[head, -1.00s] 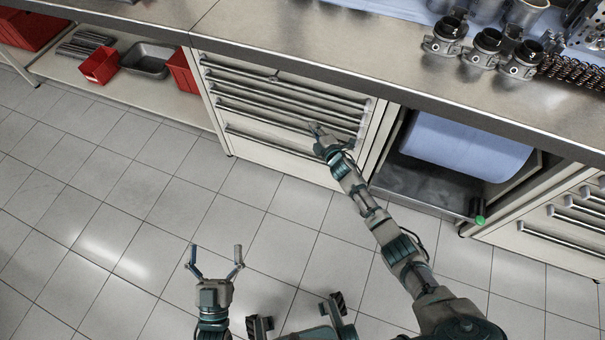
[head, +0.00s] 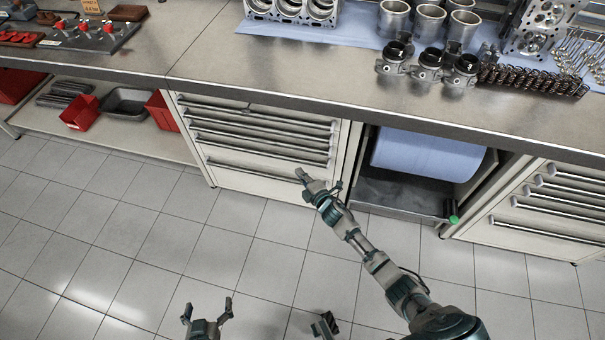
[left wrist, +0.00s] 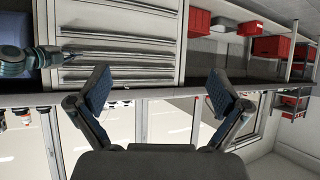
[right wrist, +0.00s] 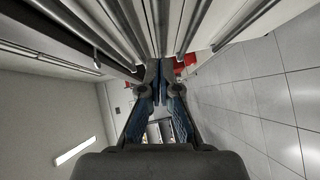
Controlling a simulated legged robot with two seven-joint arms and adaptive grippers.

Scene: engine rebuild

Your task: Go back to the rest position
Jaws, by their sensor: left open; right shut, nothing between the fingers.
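My left gripper (head: 207,312) is low in the head view, above the tiled floor. Its fingers are spread and empty, and they show apart in the left wrist view (left wrist: 158,92). My right gripper (head: 302,174) is in front of the closed drawer cabinet (head: 258,178), near the lowest drawer handle. In the right wrist view its fingertips (right wrist: 159,72) are together with nothing between them. Drawer handles run close ahead of it there; whether it touches the cabinet front cannot be told.
An open bay with a blue roll (head: 430,158) is right of the cabinet. Red bins (head: 80,112) sit on a lower shelf at left. The tiled floor (head: 150,235) is clear.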

